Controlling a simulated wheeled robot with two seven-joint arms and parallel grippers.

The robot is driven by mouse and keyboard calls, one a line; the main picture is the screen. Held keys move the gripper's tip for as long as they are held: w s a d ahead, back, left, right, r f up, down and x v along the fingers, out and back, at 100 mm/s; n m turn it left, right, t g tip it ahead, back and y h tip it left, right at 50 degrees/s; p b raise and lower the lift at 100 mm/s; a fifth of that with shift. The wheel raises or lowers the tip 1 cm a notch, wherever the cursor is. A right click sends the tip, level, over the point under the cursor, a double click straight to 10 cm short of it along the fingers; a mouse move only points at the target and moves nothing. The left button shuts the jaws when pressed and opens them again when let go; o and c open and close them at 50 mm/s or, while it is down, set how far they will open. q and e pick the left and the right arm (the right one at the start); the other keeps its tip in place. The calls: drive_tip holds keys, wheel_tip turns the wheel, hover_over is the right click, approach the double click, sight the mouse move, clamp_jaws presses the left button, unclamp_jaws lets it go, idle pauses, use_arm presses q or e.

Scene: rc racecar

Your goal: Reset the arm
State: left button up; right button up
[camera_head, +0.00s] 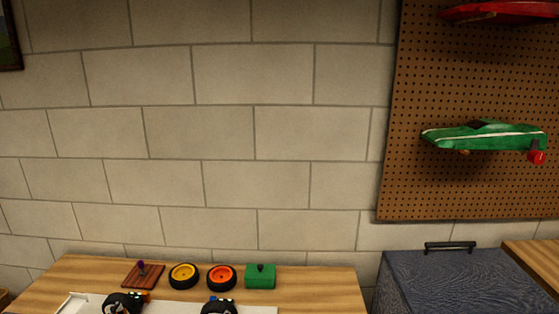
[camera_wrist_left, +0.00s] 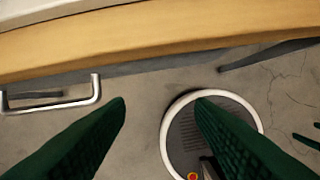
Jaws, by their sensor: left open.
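My left gripper (camera_wrist_left: 160,103) shows in the left wrist view as two dark green fingers. They are wide apart with nothing between them, over the floor in front of the wooden table edge (camera_wrist_left: 150,37). Two small dark green tips at the right edge of that view look like part of my right gripper (camera_wrist_left: 310,136); most of it is out of frame. No arm can be clearly made out in the head view.
On the table (camera_head: 325,285) are a brown block (camera_head: 143,275), a yellow-rimmed wheel (camera_head: 183,276), an orange-rimmed wheel (camera_head: 221,278) and a green block (camera_head: 261,277). Two dark objects are cut off below. A metal handle (camera_wrist_left: 95,90) juts out. A dark box (camera_head: 450,280) stands right.

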use_arm(q)
drive_tip(key=s+a+f+g, duration=0.1)
drive_tip(key=s+f, duration=0.3)
drive_tip(key=f, duration=0.5)
drive_tip(key=s+f, duration=0.3)
drive_tip(key=f, duration=0.6)
drive_tip(key=s+a+f, duration=0.2)
drive_tip(key=s+f, duration=0.6)
drive_tip(key=s, duration=0.4)
drive_tip(key=shift+a+g, duration=0.15)
drive_tip(key=shift+g, duration=0.25)
drive_tip(key=shift+s, duration=0.2)
